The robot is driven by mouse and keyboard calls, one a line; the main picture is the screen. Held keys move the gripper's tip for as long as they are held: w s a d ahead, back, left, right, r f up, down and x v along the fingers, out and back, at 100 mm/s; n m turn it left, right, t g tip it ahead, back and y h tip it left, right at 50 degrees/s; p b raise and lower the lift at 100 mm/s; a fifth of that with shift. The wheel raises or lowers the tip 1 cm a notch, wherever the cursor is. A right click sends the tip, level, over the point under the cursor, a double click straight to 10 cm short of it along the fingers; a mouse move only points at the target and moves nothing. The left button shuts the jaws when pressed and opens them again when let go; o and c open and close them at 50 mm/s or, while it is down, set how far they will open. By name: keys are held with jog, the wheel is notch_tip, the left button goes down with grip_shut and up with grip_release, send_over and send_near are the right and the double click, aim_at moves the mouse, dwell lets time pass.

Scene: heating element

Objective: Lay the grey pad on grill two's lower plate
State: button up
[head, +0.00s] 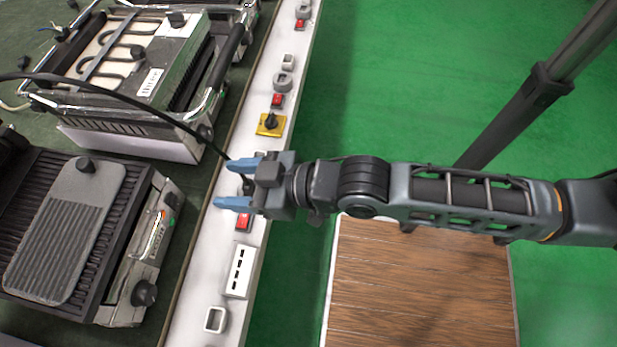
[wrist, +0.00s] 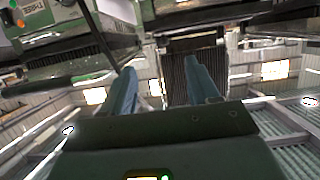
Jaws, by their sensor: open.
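The grey pad (head: 70,225), ribbed with a black knob near its far end, lies slightly askew on the dark ribbed lower plate (head: 25,205) of the nearest grill (head: 145,255) at the lower left. Bare plate shows on both sides of it. I cannot read this grill's label. My gripper (head: 233,185) is open and empty, to the right of the pad and apart from it, over the white control strip. In the wrist view, its two blue fingers (wrist: 162,85) stand apart with nothing held between them.
Another grill (head: 140,75) with exposed heating coils stands farther back. A black cable arches from it towards my gripper. The white strip (head: 205,265) carries switches, sockets and a yellow-plated knob (head: 271,124). Green floor and a wooden platform (head: 420,285) lie to the right.

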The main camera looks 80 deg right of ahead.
jog(key=a+r+v, duration=0.1)
jog(key=v, duration=0.7)
jog(key=w+a+r+v, duration=0.1)
jog(key=v, duration=0.7)
jog(key=shift+s+r+t, duration=0.3)
jog(key=shift+s+r, duration=0.1)
jog(key=shift+s, duration=0.05)
jog(key=shift+s+r, duration=0.3)
jog(key=shift+r, duration=0.1)
